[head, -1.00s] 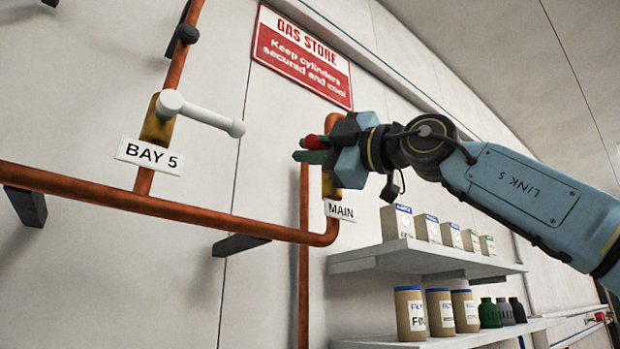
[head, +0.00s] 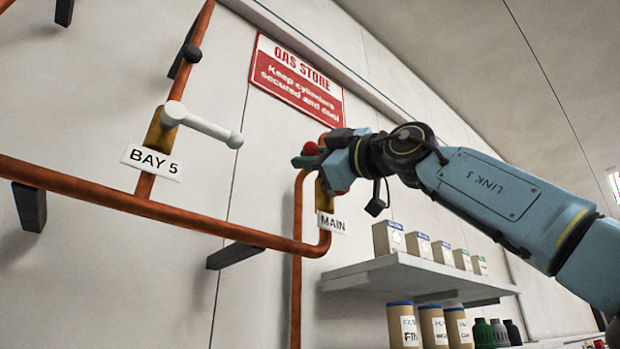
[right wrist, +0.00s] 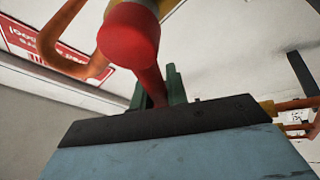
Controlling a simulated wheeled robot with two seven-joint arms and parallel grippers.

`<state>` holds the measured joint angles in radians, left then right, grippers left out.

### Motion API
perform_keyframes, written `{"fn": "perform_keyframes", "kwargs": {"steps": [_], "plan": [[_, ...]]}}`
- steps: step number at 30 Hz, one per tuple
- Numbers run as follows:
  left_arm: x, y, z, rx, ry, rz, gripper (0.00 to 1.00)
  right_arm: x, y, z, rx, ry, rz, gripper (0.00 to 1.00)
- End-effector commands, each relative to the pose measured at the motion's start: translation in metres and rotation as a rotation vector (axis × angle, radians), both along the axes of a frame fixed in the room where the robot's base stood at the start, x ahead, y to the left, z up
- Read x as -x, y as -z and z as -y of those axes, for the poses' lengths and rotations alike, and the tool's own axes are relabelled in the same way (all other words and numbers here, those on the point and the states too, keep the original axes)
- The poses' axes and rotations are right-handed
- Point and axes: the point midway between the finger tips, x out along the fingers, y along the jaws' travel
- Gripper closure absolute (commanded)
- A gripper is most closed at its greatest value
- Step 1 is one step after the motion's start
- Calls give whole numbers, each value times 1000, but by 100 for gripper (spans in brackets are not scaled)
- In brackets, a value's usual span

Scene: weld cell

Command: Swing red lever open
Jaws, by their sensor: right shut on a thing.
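The red lever (head: 310,148) is on the MAIN valve, whose brass-coloured body (head: 325,195) sits on the copper pipe above the MAIN label (head: 331,223). In the head view my right gripper (head: 306,157) hides most of the lever; a red end shows at its green fingers and another red part below it. In the right wrist view the lever's round red hub (right wrist: 130,38) is close, and its handle runs down between the green fingers (right wrist: 158,90). My right gripper is shut on the handle. My left gripper is not in view.
Copper pipes (head: 100,200) run along the wall on dark brackets. A red GAS STORE sign (head: 297,80) hangs above. Shelves (head: 420,277) with boxes and jars lie below my right arm.

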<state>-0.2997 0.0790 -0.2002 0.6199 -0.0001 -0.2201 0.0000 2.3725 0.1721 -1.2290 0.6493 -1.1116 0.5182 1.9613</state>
Motion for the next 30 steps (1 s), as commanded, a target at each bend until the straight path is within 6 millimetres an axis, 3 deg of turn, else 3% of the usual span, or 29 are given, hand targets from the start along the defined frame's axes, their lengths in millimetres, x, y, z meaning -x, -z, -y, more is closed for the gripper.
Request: {"fn": "perform_keyframes", "kwargs": {"steps": [1,6,17,30], "plan": [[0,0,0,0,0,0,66,1,-1,0,-1,0,3,84],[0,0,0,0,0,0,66,1,-1,0,-1,1,2,63],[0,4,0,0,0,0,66,2,2,3,-1,1,3,63],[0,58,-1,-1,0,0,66,42,30,49,-2,3,5,63]]}}
